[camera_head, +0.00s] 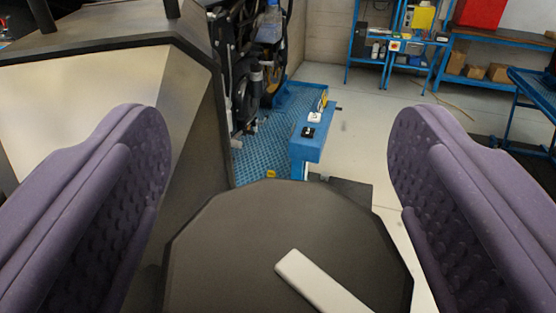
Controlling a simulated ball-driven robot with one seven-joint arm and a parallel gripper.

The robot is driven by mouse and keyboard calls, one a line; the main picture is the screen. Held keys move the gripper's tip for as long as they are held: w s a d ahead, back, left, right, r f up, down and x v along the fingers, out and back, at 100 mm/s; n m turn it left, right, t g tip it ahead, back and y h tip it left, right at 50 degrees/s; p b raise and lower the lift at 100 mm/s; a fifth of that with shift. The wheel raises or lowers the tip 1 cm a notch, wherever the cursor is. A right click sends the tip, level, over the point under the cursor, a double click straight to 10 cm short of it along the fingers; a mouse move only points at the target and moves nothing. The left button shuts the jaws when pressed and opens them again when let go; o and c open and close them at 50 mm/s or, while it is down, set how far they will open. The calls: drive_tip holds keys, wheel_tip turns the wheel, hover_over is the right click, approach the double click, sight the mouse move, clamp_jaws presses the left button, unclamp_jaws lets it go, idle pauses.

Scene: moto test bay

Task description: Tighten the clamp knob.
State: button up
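A large dark grey knob with a faceted round rim (225,235), which I take to be the clamp knob, fills the bottom middle of the view. A pale bar (318,283) lies across its top, slanting down to the right, like a pointer mark. Its near edge is cut off by the frame. My gripper (280,150) is open, with one purple padded finger on each side of the knob. A narrow gap shows between the knob and each finger. Nothing is held. The clamp under the knob is hidden.
A big grey and dark-edged housing (95,85) stands close on the left, behind the left finger. Beyond are a motorcycle (245,75), a blue platform (262,138) and a blue post with switches (312,135). Blue shelves (395,45) stand far back; pale floor is open at right.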

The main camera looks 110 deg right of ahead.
drive_tip(key=b+v, duration=0.1)
drive_tip(key=v, duration=0.6)
drive_tip(key=shift+w+a+b, duration=0.2)
drive_tip(key=shift+a+b, duration=0.15)
drive_tip(key=shift+b, duration=0.05)
drive_tip(key=shift+r, duration=0.1)
